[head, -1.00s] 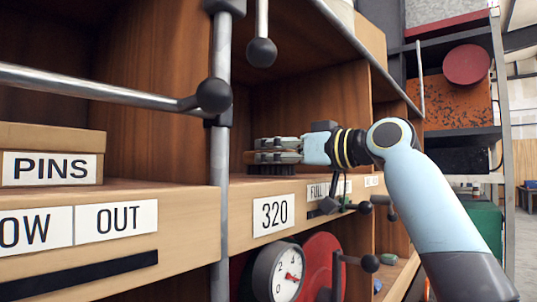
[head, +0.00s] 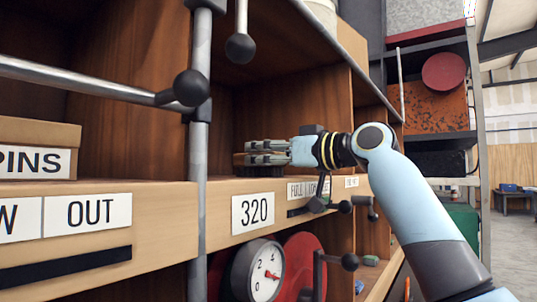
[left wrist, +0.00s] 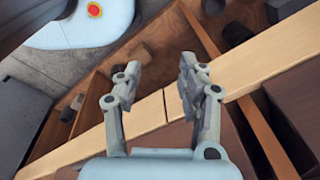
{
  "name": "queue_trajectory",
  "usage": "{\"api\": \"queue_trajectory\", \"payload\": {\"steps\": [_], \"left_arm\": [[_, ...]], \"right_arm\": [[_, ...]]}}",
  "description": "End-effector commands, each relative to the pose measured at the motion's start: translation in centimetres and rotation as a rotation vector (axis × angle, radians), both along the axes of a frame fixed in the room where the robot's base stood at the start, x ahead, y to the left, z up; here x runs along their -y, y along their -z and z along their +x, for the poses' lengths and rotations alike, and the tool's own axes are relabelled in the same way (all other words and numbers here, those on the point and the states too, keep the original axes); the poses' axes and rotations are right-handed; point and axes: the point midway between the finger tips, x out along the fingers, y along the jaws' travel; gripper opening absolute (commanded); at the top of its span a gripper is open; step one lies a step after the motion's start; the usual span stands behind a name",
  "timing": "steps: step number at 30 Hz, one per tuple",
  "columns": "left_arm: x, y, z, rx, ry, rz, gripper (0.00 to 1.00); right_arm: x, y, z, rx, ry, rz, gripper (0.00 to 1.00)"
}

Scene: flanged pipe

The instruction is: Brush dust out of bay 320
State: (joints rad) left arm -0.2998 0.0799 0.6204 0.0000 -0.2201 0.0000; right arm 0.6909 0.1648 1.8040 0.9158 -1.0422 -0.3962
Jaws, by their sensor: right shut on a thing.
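Bay 320 is the wooden compartment above the white label "320" (head: 252,212). Its brown inner wall (head: 325,105) shows behind my right gripper. My right gripper (head: 258,153) lies level inside the bay, low over its floor, and is shut on a brush (head: 239,160). Only a small brown edge of the brush shows; the fingers hide the rest. I cannot make out any dust. My left gripper (left wrist: 160,75) is open and empty in the left wrist view, above wooden shelf edges. It does not show in the head view.
A metal post (head: 198,130) with black ball knobs (head: 190,88) stands at the bay's left side. A box marked PINS (head: 38,150) sits in the left bay. A gauge (head: 262,270) and a red disc (head: 304,255) are below.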

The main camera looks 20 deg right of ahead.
Motion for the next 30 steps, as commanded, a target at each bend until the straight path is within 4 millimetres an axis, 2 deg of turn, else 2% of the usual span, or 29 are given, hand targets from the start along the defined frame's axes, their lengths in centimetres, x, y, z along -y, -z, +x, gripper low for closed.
{"api": "queue_trajectory", "payload": {"steps": [3,13,30], "left_arm": [[0.0,-0.3,0.0,0.0,0.0,0.0,0.4],[0.0,-0.5,0.0,0.0,0.0,0.0,0.4],[0.0,-1.5,0.0,0.0,0.0,0.0,0.4]], "right_arm": [[-0.9,0.0,-0.6,0.001,-0.002,0.002,0.0],[-1.7,0.1,-1.3,0.0,-0.002,0.001,0.0],[-4.7,0.5,-3.6,-0.006,-0.003,0.001,0.0]]}}
